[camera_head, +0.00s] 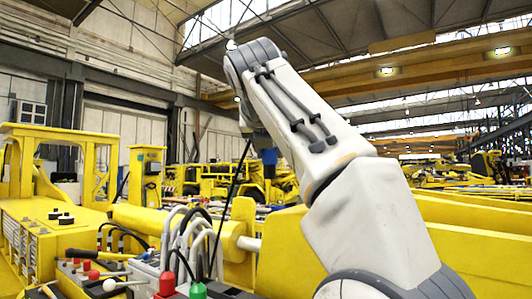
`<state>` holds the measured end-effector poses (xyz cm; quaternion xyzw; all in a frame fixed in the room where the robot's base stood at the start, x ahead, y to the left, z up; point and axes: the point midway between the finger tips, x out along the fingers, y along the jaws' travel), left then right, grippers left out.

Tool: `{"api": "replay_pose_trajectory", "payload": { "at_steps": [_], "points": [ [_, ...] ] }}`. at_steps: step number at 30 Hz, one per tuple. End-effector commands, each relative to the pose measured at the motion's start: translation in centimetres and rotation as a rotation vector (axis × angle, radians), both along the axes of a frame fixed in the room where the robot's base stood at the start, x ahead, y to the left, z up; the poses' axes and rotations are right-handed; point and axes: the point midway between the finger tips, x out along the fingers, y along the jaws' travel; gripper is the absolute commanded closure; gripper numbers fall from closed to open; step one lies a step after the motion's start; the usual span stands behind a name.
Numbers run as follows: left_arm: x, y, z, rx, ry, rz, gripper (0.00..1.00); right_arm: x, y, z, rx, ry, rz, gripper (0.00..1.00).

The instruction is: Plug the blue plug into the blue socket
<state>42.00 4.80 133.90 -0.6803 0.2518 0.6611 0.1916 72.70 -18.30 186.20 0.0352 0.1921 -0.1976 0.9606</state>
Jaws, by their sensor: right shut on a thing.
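My right arm comes in from the lower right, reaches up and bends over at the top. My right gripper (268,146) hangs below that bend, mostly hidden behind the arm. A small blue plug (270,160) shows at its lower end, and the gripper is shut on it. The plug is in the air above the yellow machinery. I cannot make out a blue socket in this view. My left gripper is not in view.
A red connector (167,284) and a green connector (198,290) stand at the bottom, near several grey and black hoses. A thin black cable (230,190) runs up towards my right gripper. A yellow cylinder (185,228) and yellow beam (285,250) lie behind.

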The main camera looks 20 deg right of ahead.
Motion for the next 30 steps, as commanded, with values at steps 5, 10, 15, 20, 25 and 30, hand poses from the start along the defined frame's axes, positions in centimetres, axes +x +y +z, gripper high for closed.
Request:
{"api": "replay_pose_trajectory", "payload": {
  "at_steps": [5,10,15,20,25,30],
  "points": [
    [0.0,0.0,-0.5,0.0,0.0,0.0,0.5,-0.1,0.3,-0.7,0.002,0.001,0.001,1.0],
    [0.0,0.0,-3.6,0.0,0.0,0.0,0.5,-1.0,2.0,-5.0,0.013,0.019,-0.003,1.0],
    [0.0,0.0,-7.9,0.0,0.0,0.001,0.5,-2.9,4.7,-11.9,0.021,0.029,-0.01,1.0],
    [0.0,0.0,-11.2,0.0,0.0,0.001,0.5,-4.8,6.6,-17.4,0.016,0.02,-0.007,1.0],
    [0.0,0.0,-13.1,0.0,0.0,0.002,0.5,-6.2,7.7,-21.0,0.009,0.005,-0.001,1.0],
    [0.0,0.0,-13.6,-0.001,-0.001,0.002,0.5,-6.8,8.1,-22.2,0.007,-0.003,0.001,1.0]
  ]
}}
